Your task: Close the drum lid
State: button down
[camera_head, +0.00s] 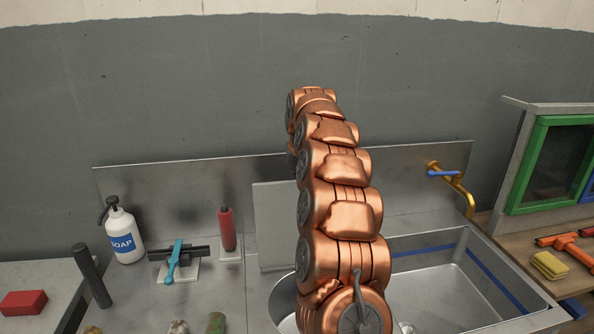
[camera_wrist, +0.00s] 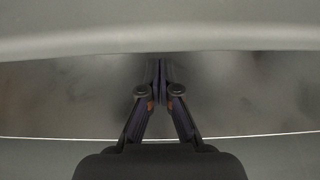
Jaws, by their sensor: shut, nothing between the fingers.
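A light grey flat panel (camera_head: 275,226), which looks like the drum lid, stands upright against the steel backsplash. A round metal opening (camera_head: 284,300), likely the drum, lies in front of its lower edge and is partly hidden by my copper arm. My gripper is hidden behind the arm in the head view. In the wrist view my gripper (camera_wrist: 160,72) is shut and empty, its fingertips together before a smooth grey metal surface. A pale rounded band crosses above the fingertips there; I cannot tell whether it is the lid or whether the fingers touch it.
A soap bottle (camera_head: 122,233), a teal-handled tool (camera_head: 174,262) and a red cylinder (camera_head: 226,229) stand left of the panel. A steel sink (camera_head: 440,285) with a brass tap (camera_head: 456,188) is on the right. A green-framed cabinet (camera_head: 548,165) stands far right.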

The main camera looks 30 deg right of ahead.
jog(key=shift+s+a+p, duration=0.2)
jog(key=shift+s+a, duration=0.05)
jog(key=shift+s, duration=0.35)
jog(key=shift+s+a+p, duration=0.2)
jog(key=shift+s+a, duration=0.05)
jog(key=shift+s, duration=0.35)
jog(key=shift+s, duration=0.1)
